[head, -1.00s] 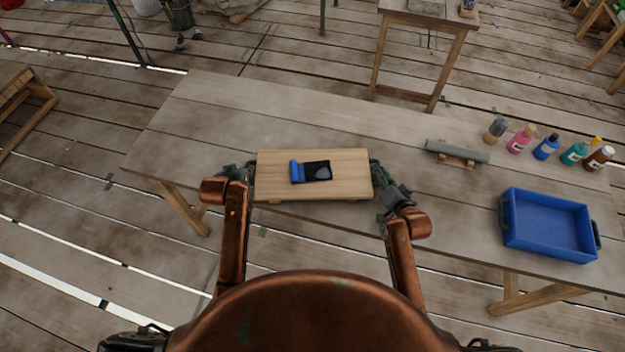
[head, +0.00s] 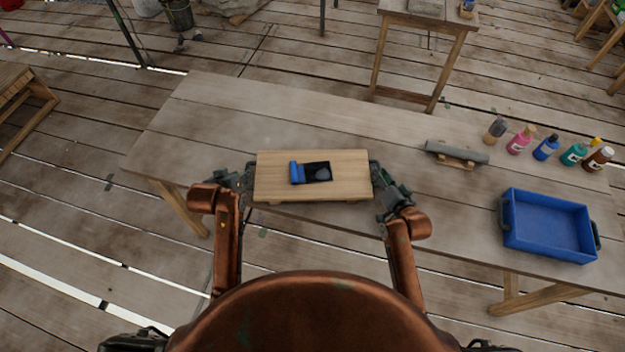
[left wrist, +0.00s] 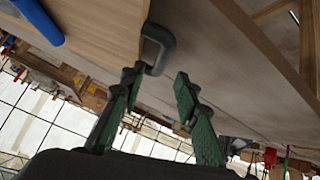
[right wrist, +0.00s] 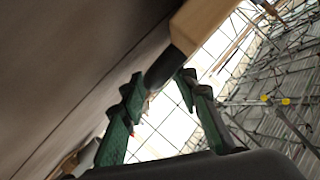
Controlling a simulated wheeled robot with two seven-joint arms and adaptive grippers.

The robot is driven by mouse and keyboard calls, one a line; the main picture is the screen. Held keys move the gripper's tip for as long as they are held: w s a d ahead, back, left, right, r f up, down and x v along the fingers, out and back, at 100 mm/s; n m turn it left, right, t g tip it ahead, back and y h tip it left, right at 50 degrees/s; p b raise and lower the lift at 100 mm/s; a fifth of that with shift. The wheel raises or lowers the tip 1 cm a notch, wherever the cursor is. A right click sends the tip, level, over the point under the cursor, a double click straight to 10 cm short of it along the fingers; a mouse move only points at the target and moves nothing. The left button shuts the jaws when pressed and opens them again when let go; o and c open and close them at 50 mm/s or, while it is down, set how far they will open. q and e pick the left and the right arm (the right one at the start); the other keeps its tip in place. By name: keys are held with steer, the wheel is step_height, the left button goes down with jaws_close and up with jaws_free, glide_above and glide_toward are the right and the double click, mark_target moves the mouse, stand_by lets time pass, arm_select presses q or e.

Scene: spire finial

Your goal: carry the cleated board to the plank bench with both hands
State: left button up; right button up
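The cleated board (head: 340,190) is a pale wooden board with cleats under it and a dark handle at each end. It sits at the front edge of a long plank table (head: 220,110). A black plate (head: 317,172) with a blue bar (head: 296,172) lies on it. My left gripper (left wrist: 160,76) is open at the left handle (left wrist: 160,45), with space between its fingers. My right gripper (right wrist: 160,80) has its fingers apart on either side of the right handle (right wrist: 170,62); firm contact is not clear. Which surface is the plank bench is not clear.
A blue tray (head: 548,225), a grey cylinder on a wooden cradle (head: 456,153) and several bottles (head: 546,147) stand on the table to the right. A low wooden bench (head: 25,100) is at far left, a small table (head: 425,20) behind. The table's left part is clear.

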arm_select(q)
steer(key=shift+s+a+r, duration=0.1)
steer(key=shift+s+r, duration=0.4)
arm_select(e)
steer(key=shift+s, duration=0.25)
arm_select(q)
steer(key=shift+s, duration=0.1)
arm_select(e)
steer(key=v, duration=1.1)
steer(key=shift+s+d+r, duration=0.15)
steer(key=shift+s+d, duration=0.05)
steer(key=shift+d, duration=0.05)
